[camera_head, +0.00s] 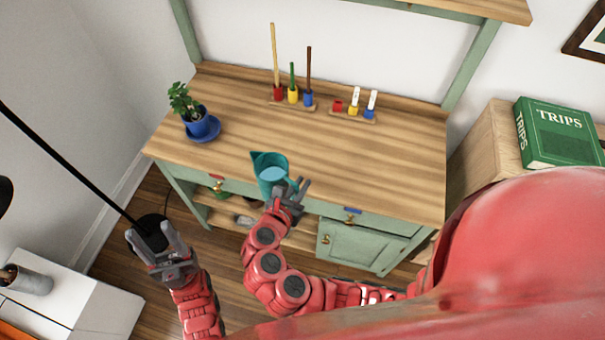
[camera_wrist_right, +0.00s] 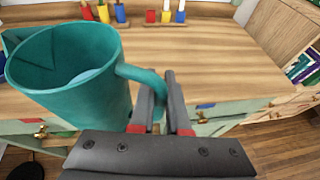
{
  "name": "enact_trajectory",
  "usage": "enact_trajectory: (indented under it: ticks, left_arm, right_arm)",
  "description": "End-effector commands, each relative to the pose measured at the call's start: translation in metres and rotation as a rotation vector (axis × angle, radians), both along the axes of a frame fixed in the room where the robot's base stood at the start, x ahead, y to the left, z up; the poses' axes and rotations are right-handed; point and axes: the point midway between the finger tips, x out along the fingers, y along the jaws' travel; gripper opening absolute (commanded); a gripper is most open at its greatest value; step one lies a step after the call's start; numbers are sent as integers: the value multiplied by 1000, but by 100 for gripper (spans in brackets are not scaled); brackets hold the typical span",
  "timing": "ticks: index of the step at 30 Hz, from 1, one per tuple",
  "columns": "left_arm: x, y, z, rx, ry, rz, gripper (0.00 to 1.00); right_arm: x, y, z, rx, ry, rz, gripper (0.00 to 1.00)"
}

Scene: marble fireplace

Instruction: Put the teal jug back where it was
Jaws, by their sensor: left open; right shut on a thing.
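The teal jug (camera_head: 270,176) is upright at the front edge of the wooden worktop (camera_head: 350,160), its spout to the left. It holds something light blue. The jug (camera_wrist_right: 85,85) fills the left of the right wrist view. My right gripper (camera_head: 297,188) is shut on its handle (camera_wrist_right: 150,82), with one dark finger on each side. The jug's base is hidden, so I cannot tell whether it touches the worktop. My left gripper (camera_head: 150,238) is open and empty, low and left of the bench, away from the jug.
A potted plant (camera_head: 200,122) on a blue saucer stands at the worktop's left. Peg stands with coloured blocks (camera_head: 293,98) and (camera_head: 354,108) line the back. The worktop's middle and right are clear. A green book (camera_head: 558,135) lies on the cabinet at right. A black pole (camera_head: 70,165) slants near my left gripper.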

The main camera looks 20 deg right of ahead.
Motion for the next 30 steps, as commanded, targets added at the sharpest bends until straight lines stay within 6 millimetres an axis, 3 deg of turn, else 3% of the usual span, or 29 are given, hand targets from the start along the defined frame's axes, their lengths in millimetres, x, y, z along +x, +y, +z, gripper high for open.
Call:
enact_trajectory:
  ticks: [5, 15, 24, 30]
  left_arm:
    - [0, 0, -10, 0, 0, 0, 54]
    - [0, 0, -27, 0, 0, 0, 54]
    - [0, 0, -5, 0, 0, 0, 54]
    - [0, 0, -2, 0, 0, 0, 54]
  right_arm:
    - [9, -9, -4, 1, -7, -13, 0]
    - [65, -43, -8, 0, -7, -17, 0]
    - [121, -75, -11, 0, -3, -16, 0]
    - [134, -82, -17, 3, -2, -10, 0]
